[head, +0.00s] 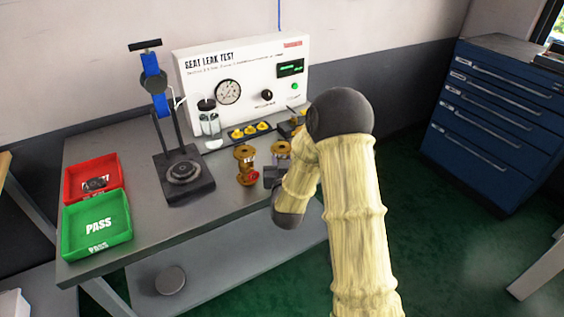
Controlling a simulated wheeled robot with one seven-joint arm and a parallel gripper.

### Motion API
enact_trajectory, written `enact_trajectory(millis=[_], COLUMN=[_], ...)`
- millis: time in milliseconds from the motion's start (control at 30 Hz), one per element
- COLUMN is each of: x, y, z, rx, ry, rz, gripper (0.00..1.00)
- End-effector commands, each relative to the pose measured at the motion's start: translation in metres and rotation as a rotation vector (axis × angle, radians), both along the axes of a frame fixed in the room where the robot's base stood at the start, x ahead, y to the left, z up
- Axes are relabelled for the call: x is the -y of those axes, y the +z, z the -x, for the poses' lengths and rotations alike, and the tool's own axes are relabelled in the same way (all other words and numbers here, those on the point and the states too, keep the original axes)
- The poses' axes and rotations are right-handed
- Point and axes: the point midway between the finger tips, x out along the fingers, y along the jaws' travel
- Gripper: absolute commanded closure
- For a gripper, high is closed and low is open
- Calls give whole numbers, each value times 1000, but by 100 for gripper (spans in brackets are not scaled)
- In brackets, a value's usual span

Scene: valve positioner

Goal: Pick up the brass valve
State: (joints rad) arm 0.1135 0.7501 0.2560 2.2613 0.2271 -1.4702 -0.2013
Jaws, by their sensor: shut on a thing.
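A brass valve (245,163) with flanged ends and a small red part low on its right side stands upright near the front edge of the grey bench. A second brass piece (281,150) shows just right of it, its lower part hidden behind my dark gripper. My gripper (270,178) is beside the first valve, low over the bench's front edge, with its jaws shut on a brass valve. The fingertips and their contact are too small and too covered to tell which of the two brass pieces is between them.
A dark test stand (184,172) with a blue clamp stands left of the valves. A red tray (93,180) and a green PASS tray (97,225) are at the bench's left. The leak-test panel (245,75) stands behind. A row of yellow-topped parts (250,130) lies before it.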

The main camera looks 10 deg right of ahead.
Motion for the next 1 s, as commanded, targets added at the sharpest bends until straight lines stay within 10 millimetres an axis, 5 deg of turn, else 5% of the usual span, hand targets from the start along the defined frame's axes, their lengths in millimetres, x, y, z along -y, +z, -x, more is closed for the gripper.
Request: enact_trajectory(millis=[467, 1000], x=[1, 0], y=[4, 79], z=[0, 0], rx=[1, 9], ry=[-2, -2], rz=[1, 0], gripper=[100, 100])
